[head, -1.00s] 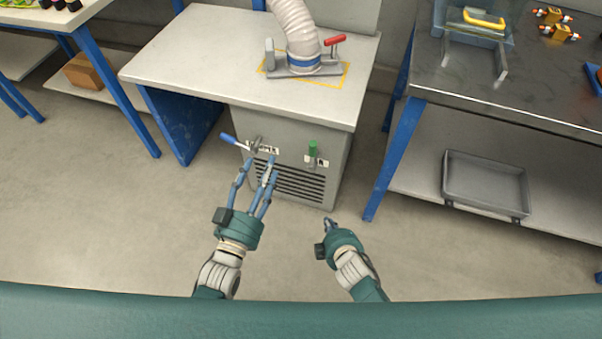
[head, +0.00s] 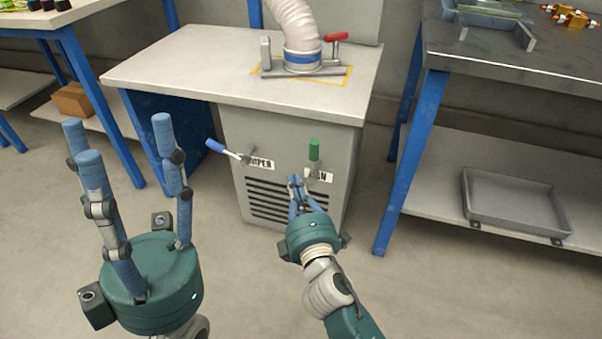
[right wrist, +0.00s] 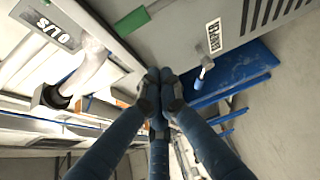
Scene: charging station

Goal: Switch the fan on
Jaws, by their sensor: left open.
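The grey cabinet (head: 290,125) under the white table has a slatted vent and two levers. The green-handled lever (head: 314,151) points up at the right, beside a partly hidden label (head: 319,177) ending in "N". The blue-handled lever (head: 222,149) points to the upper left, by a label that seems to read "DAMPER" (right wrist: 213,36). My right gripper (head: 296,184) is in front of the vent, below and left of the green handle, with its fingers together and empty. The green handle also shows in the right wrist view (right wrist: 132,22). My left gripper (head: 120,128) is open and empty, raised near the camera.
A grey hose (head: 295,25) with a red-handled clamp (head: 337,37) stands on the white table (head: 200,65). A workbench (head: 490,75) at right has a grey tray (head: 515,205) on its lower shelf. Another table (head: 45,25) stands at left. The floor in front is clear.

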